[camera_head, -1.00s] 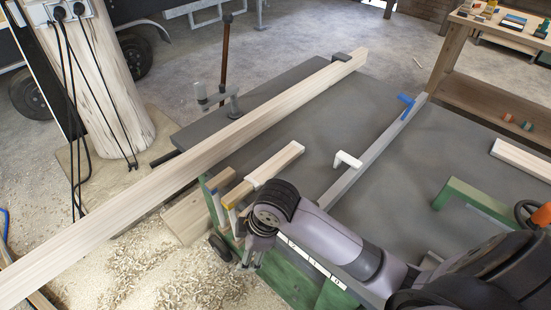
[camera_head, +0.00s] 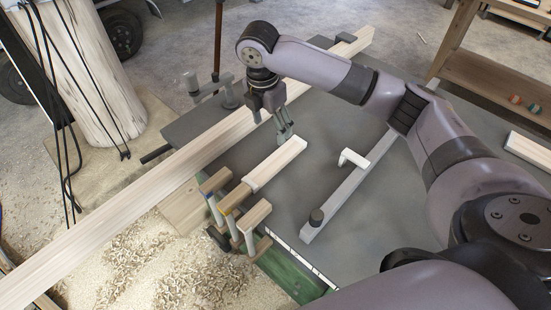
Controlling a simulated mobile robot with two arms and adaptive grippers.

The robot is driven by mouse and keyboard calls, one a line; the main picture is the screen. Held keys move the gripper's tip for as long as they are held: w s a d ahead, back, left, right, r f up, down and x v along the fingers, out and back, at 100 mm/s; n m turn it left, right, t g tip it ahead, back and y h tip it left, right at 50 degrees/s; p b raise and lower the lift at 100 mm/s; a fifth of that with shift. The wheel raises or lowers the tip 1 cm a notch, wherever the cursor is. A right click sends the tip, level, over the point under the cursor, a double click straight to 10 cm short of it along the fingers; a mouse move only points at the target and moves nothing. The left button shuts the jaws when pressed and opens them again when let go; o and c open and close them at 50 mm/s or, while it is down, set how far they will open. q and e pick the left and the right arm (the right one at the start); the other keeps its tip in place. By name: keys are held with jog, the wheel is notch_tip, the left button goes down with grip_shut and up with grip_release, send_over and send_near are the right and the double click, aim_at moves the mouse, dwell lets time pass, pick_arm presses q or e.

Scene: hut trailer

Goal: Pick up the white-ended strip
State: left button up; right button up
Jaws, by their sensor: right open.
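A short pale wooden strip (camera_head: 277,163) lies on the dark workbench, with whitish faces toward its near end. In front of it, a rack at the bench's left edge holds short wooden pieces: one with a blue side (camera_head: 215,208), one with a yellowish side (camera_head: 229,208) and one with a white side (camera_head: 238,229). I cannot tell for sure which is the white-ended strip. My right gripper (camera_head: 284,133) points down, open and empty, by the far end of the lying strip, seemingly above it. My left gripper is out of view.
A long plank (camera_head: 130,205) runs diagonally across the bench's left side, behind the gripper, beside a clamp (camera_head: 228,95). A grey bar (camera_head: 350,195) with a white bracket (camera_head: 354,158) lies to the right. My right arm hides much of the right side. The bench between strip and bar is clear.

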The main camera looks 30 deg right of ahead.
send_over(276, 160)
jog(key=f, duration=0.5)
jog(key=f+p, duration=0.1)
jog(key=f, duration=0.2)
jog(key=shift+s+a+f, duration=0.15)
jog(key=shift+a+f, duration=0.15)
jog(key=shift+a, duration=0.1)
jog(key=shift+f, duration=0.85)
jog(key=f, duration=0.3)
jog(key=f+p, duration=0.1)
jog(key=shift+d+f, duration=0.25)
jog(key=shift+d, duration=0.05)
jog(key=c, duration=1.3)
